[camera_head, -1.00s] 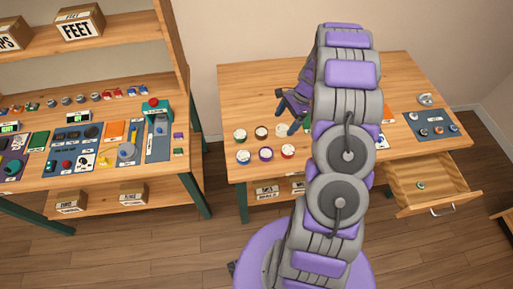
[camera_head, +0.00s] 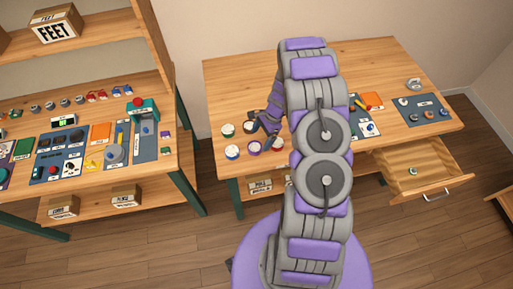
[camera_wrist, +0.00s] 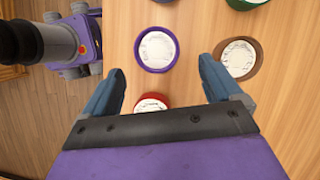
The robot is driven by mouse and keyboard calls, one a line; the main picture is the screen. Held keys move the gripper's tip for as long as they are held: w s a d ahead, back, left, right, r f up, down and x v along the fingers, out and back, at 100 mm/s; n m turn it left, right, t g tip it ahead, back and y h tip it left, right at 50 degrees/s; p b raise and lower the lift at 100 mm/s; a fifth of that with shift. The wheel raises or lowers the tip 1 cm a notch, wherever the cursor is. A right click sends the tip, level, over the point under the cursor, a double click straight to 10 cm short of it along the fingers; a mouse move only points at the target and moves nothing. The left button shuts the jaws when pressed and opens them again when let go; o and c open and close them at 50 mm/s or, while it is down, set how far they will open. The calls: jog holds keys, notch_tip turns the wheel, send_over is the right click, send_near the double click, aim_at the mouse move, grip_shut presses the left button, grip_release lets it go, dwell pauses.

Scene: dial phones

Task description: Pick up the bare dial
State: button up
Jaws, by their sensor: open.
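Several round pale-faced dials with coloured rims sit in two rows on the right table. The purple-rimmed dial (camera_head: 254,147) is also in the wrist view (camera_wrist: 157,49), ahead of the fingertips. The brown-rimmed dial (camera_wrist: 238,58) is beside the right finger. The red-rimmed dial (camera_wrist: 152,103) is partly hidden by the gripper's bar. A green-rimmed dial (camera_head: 228,130) and a blue-rimmed one (camera_head: 232,151) stand further left. My gripper (camera_wrist: 163,68) is open and empty above them. No dial without a rim is visible now; my arm and gripper may hide it.
An open drawer (camera_head: 420,170) holds a small item at the table's right. Blue mats (camera_head: 425,110) with small parts lie above it. A cluttered workbench with a shelf (camera_head: 90,72) stands at the left. The back of the right table (camera_head: 240,80) is bare.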

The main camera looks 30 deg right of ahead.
aim_at(253, 147)
jog(key=x, duration=0.2)
jog(key=a+x, duration=0.1)
jog(key=x, duration=0.1)
jog(key=shift+s+r, duration=0.1)
jog(key=shift+a, duration=0.35)
jog(key=shift+d, duration=0.8)
jog(key=c, duration=0.6)
jog(key=shift+a, duration=0.6)
jog(key=c, duration=0.6)
